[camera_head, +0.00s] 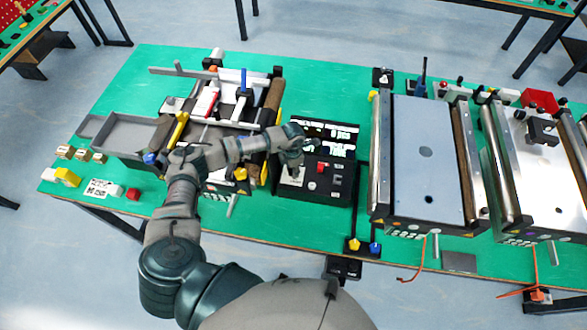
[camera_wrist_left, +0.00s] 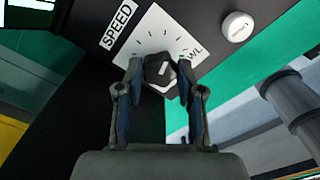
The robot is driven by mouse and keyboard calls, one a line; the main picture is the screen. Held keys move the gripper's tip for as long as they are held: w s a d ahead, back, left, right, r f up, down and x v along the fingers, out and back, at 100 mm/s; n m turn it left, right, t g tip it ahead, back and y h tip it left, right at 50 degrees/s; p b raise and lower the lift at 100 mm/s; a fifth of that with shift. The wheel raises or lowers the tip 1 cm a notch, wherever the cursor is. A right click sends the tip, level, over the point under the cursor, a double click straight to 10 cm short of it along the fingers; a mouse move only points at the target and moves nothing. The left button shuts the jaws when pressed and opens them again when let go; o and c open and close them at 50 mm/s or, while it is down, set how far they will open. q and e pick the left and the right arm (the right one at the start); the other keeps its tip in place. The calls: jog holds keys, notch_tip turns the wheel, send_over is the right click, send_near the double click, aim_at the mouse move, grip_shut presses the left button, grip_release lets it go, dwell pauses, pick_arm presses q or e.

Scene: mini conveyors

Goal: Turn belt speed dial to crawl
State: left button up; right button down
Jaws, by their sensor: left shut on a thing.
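A partly hidden label ending in "WL" sits to the right on the plate, near a green tick. My left gripper (camera_wrist_left: 160,72) is shut on the knob, one finger on each side. A white line on the knob points to the upper right in the wrist view. In the head view my left gripper (camera_head: 292,160) is over the black control box (camera_head: 315,190) and hides the knob. My right gripper is not in view.
A red switch (camera_head: 320,168) and a lit display (camera_head: 330,132) are on the control box. A white round button (camera_wrist_left: 237,26) is near the dial plate. Conveyors stand on the left and on the right (camera_head: 425,180) of the green table (camera_head: 120,80).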

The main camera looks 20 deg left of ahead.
pick_arm(q)
jog(key=shift+a+f+m+b, duration=0.2)
jog(key=shift+m+b, duration=0.1)
jog(key=shift+b, duration=0.05)
jog(key=shift+d+m+b, duration=0.1)
jog(key=shift+m+b, duration=0.9)
jog(key=shift+b, duration=0.05)
jog(key=m+b, duration=0.4)
jog(key=shift+m, duration=0.3)
jog(key=m+b, duration=0.3)
jog(key=shift+r+m+b, duration=0.2)
jog(key=shift+m+b, duration=0.65)
jog(key=shift+m, duration=0.45)
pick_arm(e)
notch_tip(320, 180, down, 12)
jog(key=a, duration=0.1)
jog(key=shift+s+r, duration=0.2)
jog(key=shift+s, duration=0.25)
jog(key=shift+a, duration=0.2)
pick_arm(q)
jog(key=o, duration=1.2)
jog(key=shift+w, duration=0.1)
jog(key=shift+c, duration=0.2)
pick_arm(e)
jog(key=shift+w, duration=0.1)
pick_arm(q)
jog(key=shift+r, duration=0.1)
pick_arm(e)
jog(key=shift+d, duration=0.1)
